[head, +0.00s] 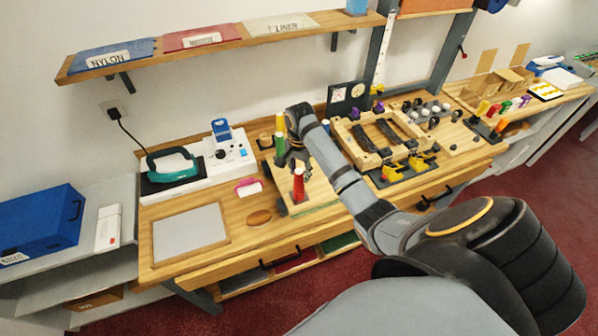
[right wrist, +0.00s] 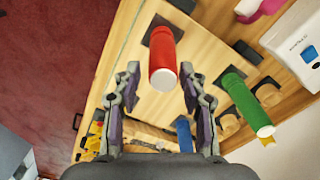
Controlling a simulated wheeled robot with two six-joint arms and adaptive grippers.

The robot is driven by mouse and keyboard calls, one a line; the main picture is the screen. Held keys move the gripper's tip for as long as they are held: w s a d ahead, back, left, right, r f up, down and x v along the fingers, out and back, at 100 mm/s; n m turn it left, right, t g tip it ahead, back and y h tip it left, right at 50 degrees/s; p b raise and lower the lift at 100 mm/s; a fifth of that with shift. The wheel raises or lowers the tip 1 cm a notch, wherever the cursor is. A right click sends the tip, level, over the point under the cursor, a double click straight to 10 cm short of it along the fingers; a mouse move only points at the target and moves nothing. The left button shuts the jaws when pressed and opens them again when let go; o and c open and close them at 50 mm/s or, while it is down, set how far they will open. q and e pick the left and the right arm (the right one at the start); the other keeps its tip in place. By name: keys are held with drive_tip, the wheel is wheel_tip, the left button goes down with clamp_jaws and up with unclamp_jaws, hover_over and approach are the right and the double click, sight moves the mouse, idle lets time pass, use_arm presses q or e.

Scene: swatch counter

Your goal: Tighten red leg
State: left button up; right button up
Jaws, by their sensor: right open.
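The red leg (head: 298,186) stands upright near the front corner of a wooden board (head: 318,192). In the right wrist view the red leg (right wrist: 163,62) rises from a dark square plate on the board (right wrist: 150,108). My right gripper (head: 294,160) is above the red leg. In the right wrist view its open fingers (right wrist: 160,74) are on either side of the leg, with gaps showing. A green leg (right wrist: 245,104) and a blue leg (right wrist: 184,134) stand at other places on the board. My left gripper is not in view.
A teal iron (head: 172,163) and a white device (head: 228,152) stand to the left. A pink-white item (head: 248,187) and a brown disc (head: 259,217) lie nearby. A wooden tray (head: 352,146) and yellow clamps (head: 420,164) are to the right, near my arm.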

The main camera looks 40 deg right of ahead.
drive_tip(key=n, duration=0.4)
drive_tip(key=shift+w, duration=0.1)
drive_tip(key=n, duration=0.6)
drive_tip(key=shift+d, duration=0.1)
drive_tip(key=shift+w, duration=0.1)
clamp_jaws()
drive_tip(key=m, duration=1.5)
unclamp_jaws()
drive_tip(key=shift+s+d, duration=0.2)
